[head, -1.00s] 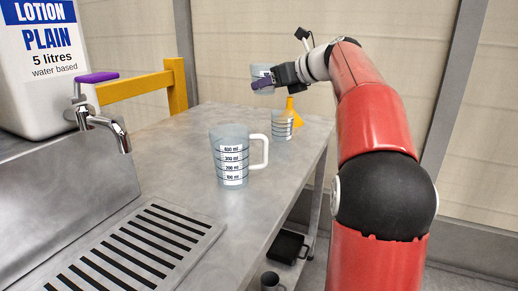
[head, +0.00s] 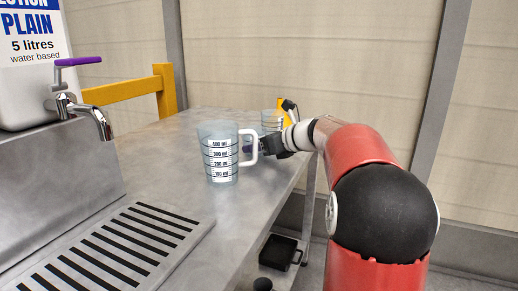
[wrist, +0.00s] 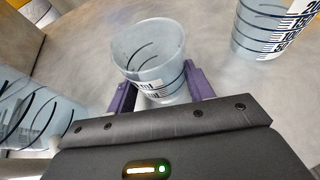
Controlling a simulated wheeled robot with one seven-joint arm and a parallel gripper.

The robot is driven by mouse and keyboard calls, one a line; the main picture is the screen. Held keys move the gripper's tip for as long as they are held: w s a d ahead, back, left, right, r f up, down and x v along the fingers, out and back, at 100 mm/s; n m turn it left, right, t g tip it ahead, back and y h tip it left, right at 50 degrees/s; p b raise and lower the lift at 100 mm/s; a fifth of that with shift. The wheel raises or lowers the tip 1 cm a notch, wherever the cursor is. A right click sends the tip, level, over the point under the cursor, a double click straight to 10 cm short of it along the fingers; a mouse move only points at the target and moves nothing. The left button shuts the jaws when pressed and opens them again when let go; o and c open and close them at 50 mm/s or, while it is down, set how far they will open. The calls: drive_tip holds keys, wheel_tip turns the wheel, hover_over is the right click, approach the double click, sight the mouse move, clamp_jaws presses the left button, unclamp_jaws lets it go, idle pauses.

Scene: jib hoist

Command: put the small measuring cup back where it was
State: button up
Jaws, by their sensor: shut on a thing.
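The small measuring cup (wrist: 148,55) is a clear bluish cup with dark marks, upright between the two purple fingers in the wrist view. My gripper (wrist: 158,88) is shut on it, low over the metal table. I cannot tell whether the cup's base touches the table. The large measuring jug (head: 219,160) stands at the front. A middle-sized measuring cup (head: 270,120) stands farther back; it also shows in the wrist view (wrist: 268,28).
The metal table (head: 180,130) has bare room left of the jug. A slotted drain grate (head: 120,245) and a lotion container (head: 30,90) with a tap are at left.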

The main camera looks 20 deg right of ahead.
drive_tip(key=shift+f, duration=0.15)
drive_tip(key=o, duration=1.1)
drive_tip(key=shift+s+r, duration=0.1)
drive_tip(key=shift+r, duration=0.1)
drive_tip(key=v, duration=1.2)
